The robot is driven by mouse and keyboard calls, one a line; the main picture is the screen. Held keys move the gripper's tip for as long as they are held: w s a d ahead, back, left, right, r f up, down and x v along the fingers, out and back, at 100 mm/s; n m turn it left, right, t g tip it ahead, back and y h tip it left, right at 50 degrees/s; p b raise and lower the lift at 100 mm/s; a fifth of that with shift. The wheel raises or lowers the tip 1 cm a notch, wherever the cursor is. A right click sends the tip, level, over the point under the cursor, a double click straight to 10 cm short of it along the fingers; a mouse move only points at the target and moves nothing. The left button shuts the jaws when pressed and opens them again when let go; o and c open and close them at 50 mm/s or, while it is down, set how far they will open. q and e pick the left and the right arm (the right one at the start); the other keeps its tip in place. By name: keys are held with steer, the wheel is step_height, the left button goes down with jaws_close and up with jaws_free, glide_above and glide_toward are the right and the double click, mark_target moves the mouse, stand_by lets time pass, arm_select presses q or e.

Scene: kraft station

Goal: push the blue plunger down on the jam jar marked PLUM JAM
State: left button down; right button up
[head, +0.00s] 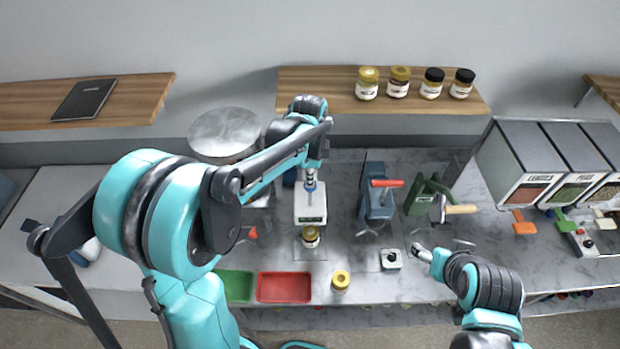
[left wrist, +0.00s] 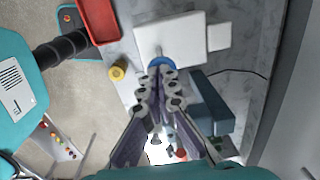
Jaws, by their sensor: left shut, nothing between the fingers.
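A white press-like stand (head: 311,214) is on the counter at centre, with a yellow-lidded jar (head: 310,236) on a small plate at its front. My left gripper (head: 310,182) is shut and empty above the stand, pointing down. In the left wrist view its closed fingers (left wrist: 165,80) partly cover the blue plunger (left wrist: 161,62); I cannot tell whether they touch it. Another yellow-lidded jar (head: 340,280) stands nearer the front edge. The jar labels are too small to read. My right gripper (head: 418,251) is low over the counter at right; its finger state is unclear.
A red tray (head: 284,288) and green tray (head: 235,286) lie at the front. A blue device (head: 378,203) and green device (head: 420,200) stand right of the white stand. Several jars stand on the wall shelf (head: 320,97).

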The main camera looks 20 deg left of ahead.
mark_target(310, 193)
arm_select(q)
step_height(310, 193, down, 6)
steer(key=b, duration=0.5)
steer(key=shift+f, duration=0.2)
steer(key=shift+s+d+f+b, duration=0.15)
steer(key=shift+s+f+b, duration=0.3)
steer(key=shift+s+b, duration=0.1)
steer(key=shift+s+r, duration=0.1)
steer(key=shift+s, duration=0.05)
steer(key=shift+w+f, duration=0.4)
steer(key=shift+w, duration=0.4)
steer(key=shift+s+r, duration=0.25)
steer(key=shift+w, duration=0.15)
